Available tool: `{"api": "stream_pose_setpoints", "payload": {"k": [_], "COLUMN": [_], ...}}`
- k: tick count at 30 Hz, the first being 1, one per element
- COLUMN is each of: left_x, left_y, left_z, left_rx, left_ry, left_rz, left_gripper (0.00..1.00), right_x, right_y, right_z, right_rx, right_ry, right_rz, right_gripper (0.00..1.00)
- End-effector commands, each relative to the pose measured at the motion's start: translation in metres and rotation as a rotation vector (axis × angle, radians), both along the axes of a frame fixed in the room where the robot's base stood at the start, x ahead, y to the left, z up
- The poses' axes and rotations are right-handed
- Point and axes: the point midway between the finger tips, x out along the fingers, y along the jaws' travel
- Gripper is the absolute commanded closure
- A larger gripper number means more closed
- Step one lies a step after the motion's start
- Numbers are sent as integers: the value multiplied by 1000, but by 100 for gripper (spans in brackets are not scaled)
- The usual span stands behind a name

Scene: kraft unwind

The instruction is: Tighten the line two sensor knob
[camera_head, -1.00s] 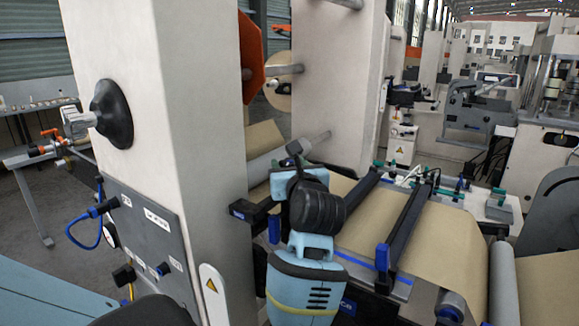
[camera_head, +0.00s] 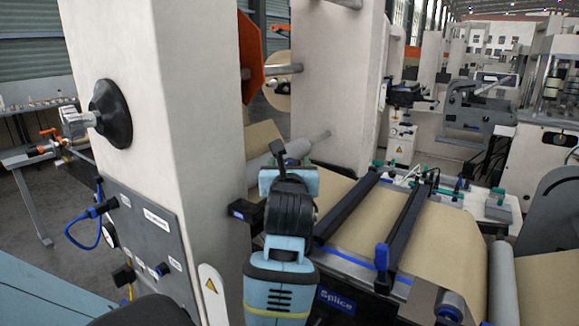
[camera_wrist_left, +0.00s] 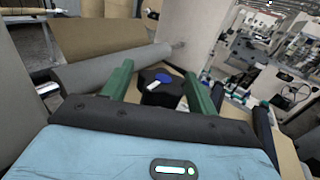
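My left gripper (camera_head: 288,182), light blue and black, hangs over the kraft web beside the pale machine column. In the left wrist view its two green fingers (camera_wrist_left: 158,72) are spread apart. A black knob with a blue mark (camera_wrist_left: 158,90) shows between and just beyond the fingertips. I cannot tell whether they touch it. No readable label shows which sensor this knob belongs to. My right gripper is not in view.
Two dark bars (camera_head: 405,228) cross the brown web (camera_head: 365,225) to the right of the gripper. A grey roller (camera_wrist_left: 110,65) lies left of the fingers. A control panel (camera_head: 150,230) is on the near column. A "Splice" label (camera_head: 337,300) is low beside my arm.

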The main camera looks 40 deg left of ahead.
Motion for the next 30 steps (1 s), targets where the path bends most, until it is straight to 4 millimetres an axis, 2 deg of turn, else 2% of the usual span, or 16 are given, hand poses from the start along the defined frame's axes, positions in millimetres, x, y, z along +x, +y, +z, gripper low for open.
{"api": "stream_pose_setpoints", "payload": {"k": [13,24,30], "left_x": [-5,-47,-58], "left_y": [-6,-41,-50], "left_z": [-2,-3,-2], "left_rx": [-2,-1,-1], "left_ry": [5,3,3], "left_rz": [-1,-1,0], "left_gripper": [35,35,35], "right_x": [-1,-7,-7], "right_y": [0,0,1], "right_z": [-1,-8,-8], "right_rx": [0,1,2], "right_ry": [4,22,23], "right_rz": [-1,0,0], "right_gripper": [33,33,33]}}
